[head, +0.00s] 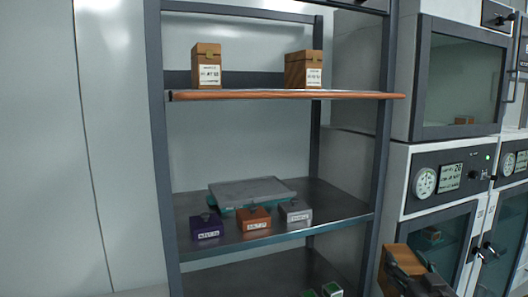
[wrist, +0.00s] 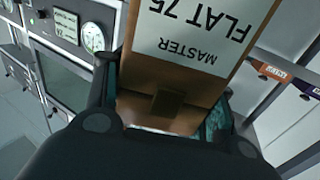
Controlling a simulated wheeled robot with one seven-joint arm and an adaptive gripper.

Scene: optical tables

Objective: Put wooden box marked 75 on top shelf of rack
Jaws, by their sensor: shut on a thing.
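The wooden box marked "MASTER FLAT 75" (wrist: 200,35) fills the upper middle of the wrist view, its white label upside down. My gripper (wrist: 163,105) is shut on it, with a finger on each side. In the head view the box (head: 398,262) and my gripper (head: 418,283) are at the bottom right, beside the rack's right post and below its middle shelf. The rack's highest visible shelf (head: 265,95) has a wooden front edge. Two other labelled wooden boxes stand on it, one at left (head: 207,62) and one at right (head: 304,72).
Between the two shelf boxes is a clear stretch. The middle shelf (head: 345,205) holds a grey flat-topped item (head: 252,190) and purple (head: 206,228), orange (head: 254,219) and grey (head: 296,212) small boxes. Oven-like cabinets (head: 438,220) stand close on the right.

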